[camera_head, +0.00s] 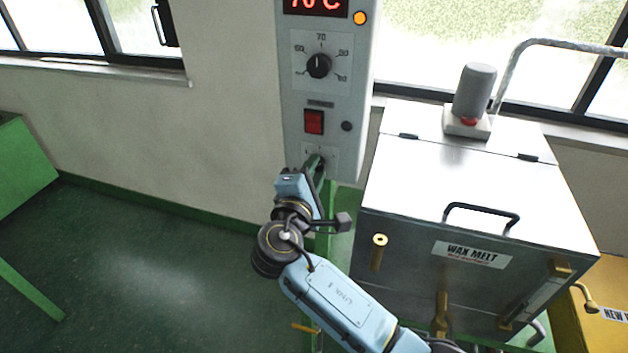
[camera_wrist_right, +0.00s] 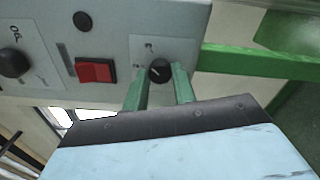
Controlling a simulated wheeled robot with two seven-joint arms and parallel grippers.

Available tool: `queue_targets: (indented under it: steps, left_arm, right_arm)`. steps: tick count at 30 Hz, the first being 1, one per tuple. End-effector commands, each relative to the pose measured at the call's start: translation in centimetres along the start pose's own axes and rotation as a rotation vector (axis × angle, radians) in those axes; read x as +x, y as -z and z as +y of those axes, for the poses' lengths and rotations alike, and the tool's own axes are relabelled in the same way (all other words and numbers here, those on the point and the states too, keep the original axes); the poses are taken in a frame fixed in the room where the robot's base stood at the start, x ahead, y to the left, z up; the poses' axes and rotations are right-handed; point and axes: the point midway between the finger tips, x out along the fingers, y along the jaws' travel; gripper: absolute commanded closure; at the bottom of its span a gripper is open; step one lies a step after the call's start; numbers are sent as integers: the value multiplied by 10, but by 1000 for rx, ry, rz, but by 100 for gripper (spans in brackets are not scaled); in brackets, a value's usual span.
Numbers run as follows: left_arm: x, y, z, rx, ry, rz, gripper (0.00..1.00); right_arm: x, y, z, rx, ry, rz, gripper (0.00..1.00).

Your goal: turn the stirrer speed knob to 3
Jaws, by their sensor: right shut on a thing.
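The stirrer speed knob (camera_wrist_right: 159,70) is a small black dial on a pale plate low on the grey control panel (camera_head: 292,110). In the right wrist view, my right gripper (camera_wrist_right: 160,78) has one green finger on each side of the knob and is shut on it. A pale pointer line shows on the knob, but the scale numbers are too small to read. In the head view, my right gripper (camera_head: 317,165) reaches the bottom of the panel and hides the knob. My left gripper is not in view.
Above are a red rocker switch (camera_head: 314,122), a larger black temperature knob (camera_head: 318,66) and a lit red display (camera_head: 316,4). The metal wax melt tank (camera_head: 400,190) stands close on the right. A green frame bar (camera_wrist_right: 250,60) runs beside the panel.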

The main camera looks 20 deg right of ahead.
Motion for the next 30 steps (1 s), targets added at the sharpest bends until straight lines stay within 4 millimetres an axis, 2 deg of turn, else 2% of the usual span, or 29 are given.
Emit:
queue_targets:
  steps: [3,12,21,30]
  left_arm:
    - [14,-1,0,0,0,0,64]
    - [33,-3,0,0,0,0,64]
    - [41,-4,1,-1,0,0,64]
    - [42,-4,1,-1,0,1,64]
  right_arm:
    - [0,1,-4,104,2,-1,96]
    - [0,1,-3,299,2,-1,96]
    - [0,0,-2,387,2,-1,96]
    - [0,0,-1,402,2,-1,96]
